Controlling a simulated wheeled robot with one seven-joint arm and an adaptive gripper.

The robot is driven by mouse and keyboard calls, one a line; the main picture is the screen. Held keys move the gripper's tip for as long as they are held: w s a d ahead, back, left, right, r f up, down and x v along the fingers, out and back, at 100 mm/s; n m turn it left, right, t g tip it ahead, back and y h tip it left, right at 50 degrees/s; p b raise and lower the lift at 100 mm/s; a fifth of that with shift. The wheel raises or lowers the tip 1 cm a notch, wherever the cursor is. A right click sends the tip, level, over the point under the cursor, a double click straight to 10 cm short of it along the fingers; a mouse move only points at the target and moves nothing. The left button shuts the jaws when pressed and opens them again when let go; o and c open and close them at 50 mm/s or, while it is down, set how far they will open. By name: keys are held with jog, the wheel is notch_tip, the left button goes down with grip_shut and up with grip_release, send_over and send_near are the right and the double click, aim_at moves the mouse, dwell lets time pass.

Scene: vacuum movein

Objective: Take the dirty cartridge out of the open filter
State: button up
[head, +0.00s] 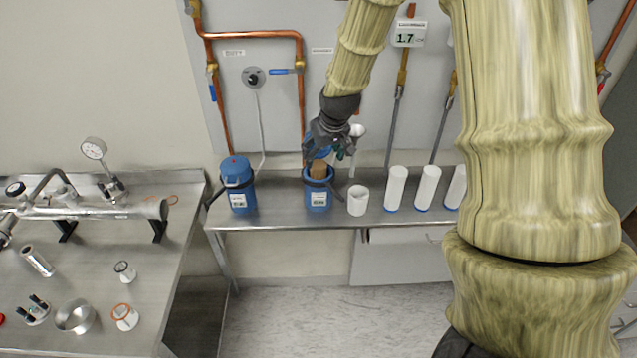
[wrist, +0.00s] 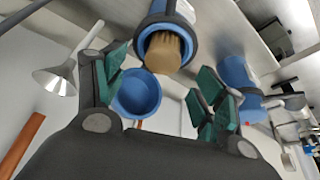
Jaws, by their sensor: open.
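The open filter (head: 318,201) is a blue housing with a white label on the steel bench. The brown dirty cartridge (head: 318,171) stands in it, its top showing at the rim. In the wrist view the cartridge (wrist: 165,52) sticks out of the blue filter (wrist: 178,8). My gripper (head: 338,153) is above the filter, close to the cartridge. Its teal fingers (wrist: 163,84) are spread and empty, with the cartridge top beyond the gap between them. A round blue cap (wrist: 138,95) shows beside the filter, partly behind the left finger. The cartridge's lower part is hidden in the housing.
A closed blue filter (head: 238,186) stands to the left. A white cup (head: 358,202) and several white cartridges (head: 396,189) stand to the right. A white funnel (wrist: 57,79) and copper pipes (head: 301,95) are near the wall. A steel table (head: 170,235) with fittings is at left.

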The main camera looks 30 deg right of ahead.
aim_at(318, 165)
jog(key=shift+p+x, duration=1.1)
jog(key=shift+x, duration=0.55)
jog(key=shift+p+x, duration=0.3)
jog(key=shift+x, duration=0.75)
jog(key=shift+a, duration=0.2)
grip_shut()
jog(key=shift+w+r, duration=0.1)
jog(key=shift+r, duration=0.1)
